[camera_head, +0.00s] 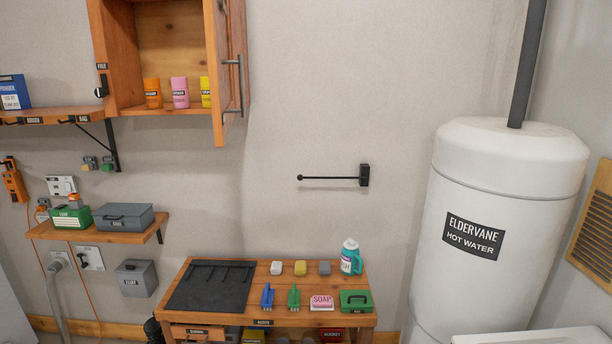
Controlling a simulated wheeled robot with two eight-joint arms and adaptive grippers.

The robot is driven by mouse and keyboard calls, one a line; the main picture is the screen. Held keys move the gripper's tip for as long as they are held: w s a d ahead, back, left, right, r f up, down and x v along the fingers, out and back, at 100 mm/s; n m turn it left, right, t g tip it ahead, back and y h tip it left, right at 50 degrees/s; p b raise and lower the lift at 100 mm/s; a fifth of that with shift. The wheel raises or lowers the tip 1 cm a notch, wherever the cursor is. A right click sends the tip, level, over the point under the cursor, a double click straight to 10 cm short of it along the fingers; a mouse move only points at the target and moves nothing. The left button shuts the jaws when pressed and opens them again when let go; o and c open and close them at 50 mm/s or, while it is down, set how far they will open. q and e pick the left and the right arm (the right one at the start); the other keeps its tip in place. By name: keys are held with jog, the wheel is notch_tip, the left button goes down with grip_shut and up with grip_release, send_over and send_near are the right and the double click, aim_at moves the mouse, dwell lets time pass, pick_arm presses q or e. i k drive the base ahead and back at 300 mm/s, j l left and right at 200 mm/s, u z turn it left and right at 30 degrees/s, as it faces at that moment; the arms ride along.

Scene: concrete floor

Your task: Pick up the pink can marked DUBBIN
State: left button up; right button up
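A pink can (180,92) stands upright in the open wooden wall cabinet (165,110) at the upper left. The yellow can is partly hidden by the cabinet's right side or door. The cabinet door (233,75) stands open on the right, with a grey bar handle. Neither of my grippers is in view.
A wooden bench (262,318) below holds a dark mat, sponges, brushes, soap, a green box and a teal jug. A black rod (330,178) sticks out from the wall. A white water heater (500,220) stands right. A shelf (100,234) with boxes is at left.

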aim_at(180, 90)
jog(key=i+l+u, duration=0.35)
jog(key=i+u, duration=0.15)
jog(key=i+l+u, duration=0.45)
jog(key=i+j+z, duration=0.1)
jog(key=j, duration=0.3)
jog(key=i+j+z, duration=0.15)
jog(key=j, duration=0.2)
jog(key=i+j+z, duration=0.1)
jog(key=j, duration=0.35)
jog(key=i+j+z, duration=0.15)
jog(key=j, duration=0.25)
